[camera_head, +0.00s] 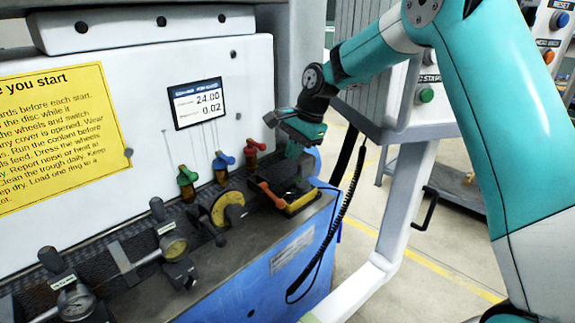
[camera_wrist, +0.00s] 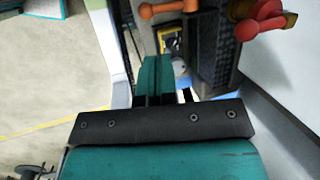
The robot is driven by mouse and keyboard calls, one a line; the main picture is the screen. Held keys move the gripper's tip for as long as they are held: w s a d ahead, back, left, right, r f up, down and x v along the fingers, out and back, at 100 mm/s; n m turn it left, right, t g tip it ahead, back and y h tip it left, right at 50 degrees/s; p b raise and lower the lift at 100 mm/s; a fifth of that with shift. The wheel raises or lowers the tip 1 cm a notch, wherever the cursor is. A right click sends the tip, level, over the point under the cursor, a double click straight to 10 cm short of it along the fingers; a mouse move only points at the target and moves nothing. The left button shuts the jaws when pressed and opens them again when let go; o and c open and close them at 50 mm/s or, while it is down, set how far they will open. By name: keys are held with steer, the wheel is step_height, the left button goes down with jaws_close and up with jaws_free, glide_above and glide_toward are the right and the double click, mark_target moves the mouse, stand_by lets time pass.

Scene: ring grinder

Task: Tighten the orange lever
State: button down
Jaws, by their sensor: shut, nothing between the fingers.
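The orange lever (camera_head: 272,194) is at the right end of the machine bench, beside a dark block with a yellow-edged part. It slants down to the right in the head view. In the wrist view the orange lever (camera_wrist: 168,7) lies at the top edge, with a round knob at its left end; part of it is cut off by the frame. My gripper (camera_head: 293,153) is above and slightly right of the lever in the head view, pointing down, apart from it. In the wrist view my gripper (camera_wrist: 152,62) has its teal fingers together and holds nothing.
A red-handled valve (camera_head: 253,148) stands close left of my gripper, and its red handle (camera_wrist: 258,20) shows in the wrist view. Blue (camera_head: 222,160) and green (camera_head: 187,176) valves stand farther left. A yellow dial (camera_head: 228,208) sits in front. A black coiled cable (camera_head: 345,215) hangs at right.

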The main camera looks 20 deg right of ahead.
mark_target(275, 197)
steer(key=p+x, duration=0.3)
steer(key=x, duration=0.9)
steer(key=shift+f+p, duration=0.35)
steer(key=shift+p, duration=0.05)
steer(key=shift+a+f, duration=0.1)
steer(key=shift+a, duration=0.05)
